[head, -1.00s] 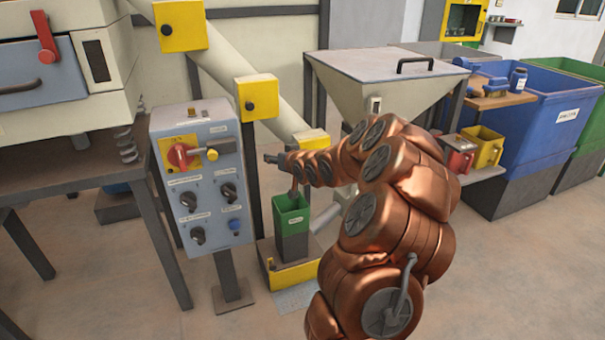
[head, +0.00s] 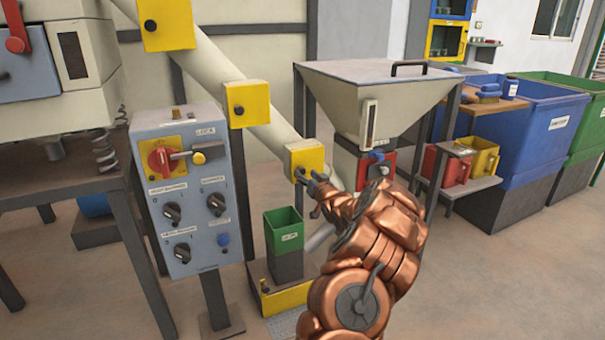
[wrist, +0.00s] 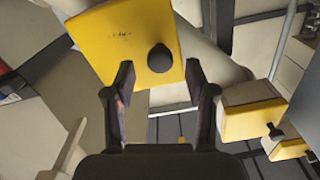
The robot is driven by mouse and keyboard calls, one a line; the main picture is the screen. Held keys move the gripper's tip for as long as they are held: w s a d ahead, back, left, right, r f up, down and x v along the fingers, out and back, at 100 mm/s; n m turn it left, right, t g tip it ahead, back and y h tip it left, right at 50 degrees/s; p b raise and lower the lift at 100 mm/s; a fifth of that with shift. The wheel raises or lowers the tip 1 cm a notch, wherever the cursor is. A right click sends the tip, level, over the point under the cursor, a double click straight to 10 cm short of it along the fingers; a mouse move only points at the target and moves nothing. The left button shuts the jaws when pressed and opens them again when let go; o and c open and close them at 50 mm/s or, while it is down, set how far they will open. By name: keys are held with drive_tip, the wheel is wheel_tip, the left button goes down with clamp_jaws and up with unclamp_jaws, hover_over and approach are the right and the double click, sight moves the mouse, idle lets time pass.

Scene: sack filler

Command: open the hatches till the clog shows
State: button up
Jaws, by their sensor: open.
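Three yellow hatches with dark knobs sit along the slanting pale pipe: the upper (head: 166,22), the middle (head: 248,112) and the lower (head: 305,156). All three look closed, and no clog is visible. My gripper (head: 311,186) is at the lower hatch, close to its knob. In the wrist view, the jaws (wrist: 160,92) are open and empty. A yellow hatch face with a round black knob (wrist: 161,58) lies just ahead of them, with the knob between and beyond the fingertips. Whether anything touches is unclear.
A grey control panel (head: 178,245) with a red rotary handle (head: 165,158) stands left of my arm. A green-topped bin (head: 284,229) stands below the lower hatch. A hopper (head: 350,95), red and yellow small bins and large blue bin (head: 535,150) are at right.

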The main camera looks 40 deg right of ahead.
sight(303, 171)
drive_tip(key=shift+x, duration=1)
drive_tip(key=shift+b+x, duration=0.45)
drive_tip(key=shift+x, duration=0.5)
drive_tip(key=shift+c, duration=0.2)
clamp_jaws()
